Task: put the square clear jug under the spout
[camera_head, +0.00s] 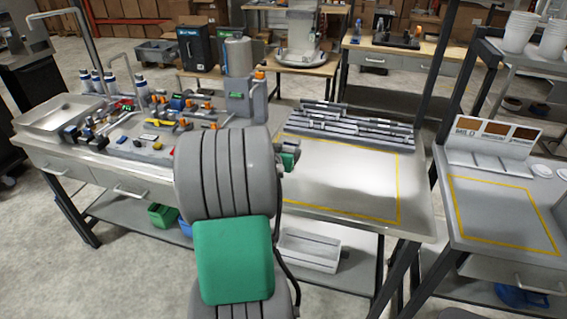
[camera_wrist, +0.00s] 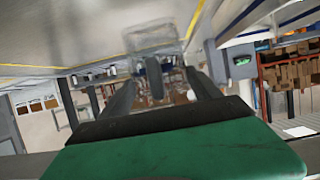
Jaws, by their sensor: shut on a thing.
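A clear, square-looking jug (camera_wrist: 150,36) shows faintly at the upper middle of the wrist view, against a pale work surface. Its dark handle (camera_wrist: 155,79) lies between the two fingers of my gripper (camera_wrist: 161,77), which is shut on it. The wrist picture looks turned over, so I cannot tell the jug's tilt exactly. In the head view my own arm hides the gripper and the jug. A grey dispenser (camera_head: 238,58) with a cylinder on top stands behind my arm. A grey box with a green display (camera_wrist: 243,61) shows in the wrist view. I cannot make out the spout.
A yellow-outlined steel area (camera_head: 340,185) lies clear right of my arm. Metal rails (camera_head: 350,125) lie along its back. The left bench holds fittings, bottles (camera_head: 140,85) and a steel tray (camera_head: 60,112). A sample board (camera_head: 495,140) stands on the right table.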

